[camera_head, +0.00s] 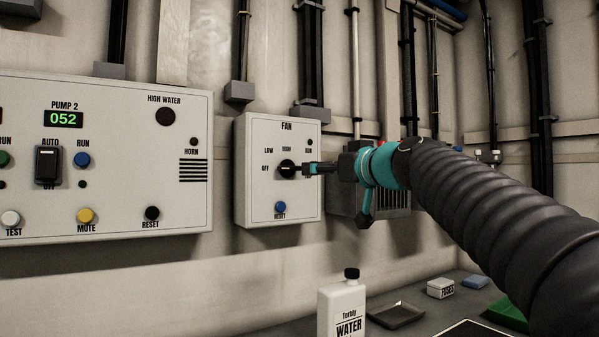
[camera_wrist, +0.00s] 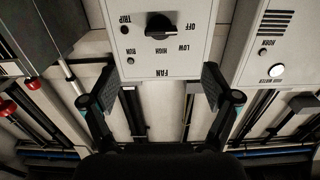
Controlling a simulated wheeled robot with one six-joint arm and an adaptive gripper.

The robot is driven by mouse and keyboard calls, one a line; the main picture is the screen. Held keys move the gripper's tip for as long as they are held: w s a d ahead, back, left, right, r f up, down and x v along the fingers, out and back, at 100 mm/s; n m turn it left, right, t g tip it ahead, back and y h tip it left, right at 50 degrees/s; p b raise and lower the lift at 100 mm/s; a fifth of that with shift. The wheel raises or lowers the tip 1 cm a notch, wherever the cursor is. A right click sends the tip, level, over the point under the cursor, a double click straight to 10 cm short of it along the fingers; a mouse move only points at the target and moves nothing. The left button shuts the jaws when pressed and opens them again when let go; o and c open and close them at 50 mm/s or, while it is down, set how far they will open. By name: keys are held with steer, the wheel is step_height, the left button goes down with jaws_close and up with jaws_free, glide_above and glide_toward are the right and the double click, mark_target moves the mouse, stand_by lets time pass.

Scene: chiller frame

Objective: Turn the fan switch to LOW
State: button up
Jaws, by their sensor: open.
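The fan panel (camera_head: 245,205) is a white box on the wall, marked FAN. Its fan switch (camera_head: 287,169) is a black rotary knob with OFF to its left, LOW at upper left and HIGH above. The knob's bar lies about level, in line with OFF. In the wrist view the panel is upside down, and the knob (camera_wrist: 160,26) lies level beside OFF. My gripper (camera_head: 312,169) is just right of the knob in the head view. In the wrist view my gripper (camera_wrist: 160,88) has its two fingers wide apart, nothing between them, with the knob beyond the tips.
A blue RESET button (camera_head: 280,207) is below the knob. The pump panel (camera_head: 110,215) is to the left. A grey finned box (camera_head: 395,202) is right of the fan panel, behind my arm. A white bottle (camera_head: 342,305) and a dark tray (camera_head: 395,315) are on the bench below.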

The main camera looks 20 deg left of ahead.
mark_target(292, 168)
steer(key=p+x, duration=0.2)
steer(key=x, duration=0.2)
steer(key=p+x, duration=0.2)
steer(key=x, duration=0.3)
steer(key=r+p+x, duration=0.1)
steer(key=p+x, duration=0.1)
steer(key=x, duration=0.3)
steer(key=shift+s+a, duration=0.1)
steer(key=shift+a, duration=0.05)
steer(key=shift+f, duration=0.1)
steer(key=c, duration=1.1)
